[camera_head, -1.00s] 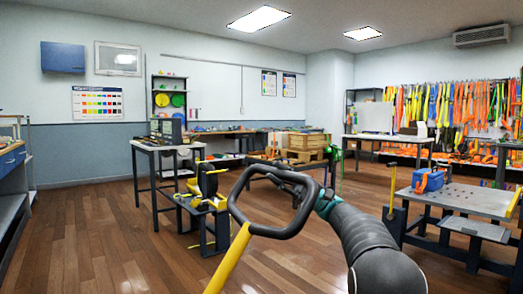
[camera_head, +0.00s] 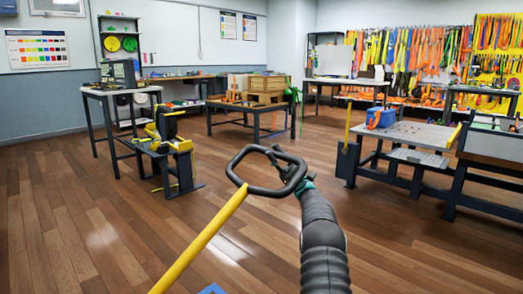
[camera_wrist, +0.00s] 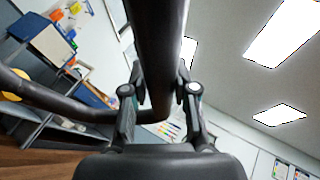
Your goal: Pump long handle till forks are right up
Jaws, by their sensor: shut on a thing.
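The long handle is a yellow shaft (camera_head: 203,238) topped by a black loop grip (camera_head: 238,165). It rises from the bottom of the head view and leans to the right. My gripper (camera_head: 283,160) is at the right side of the loop, shut on its black bar. In the wrist view the bar (camera_wrist: 160,50) runs between the two fingers of my gripper (camera_wrist: 160,95). A small blue patch (camera_head: 212,289) shows at the bottom edge beside the shaft. The forks are not in view.
A bench with a yellow-and-black device (camera_head: 165,130) stands at left. A grey perforated table (camera_head: 420,135) with a blue box (camera_head: 381,118) stands at right. A table with wooden crates (camera_head: 255,85) stands behind. The wooden floor (camera_head: 90,220) around the handle is clear.

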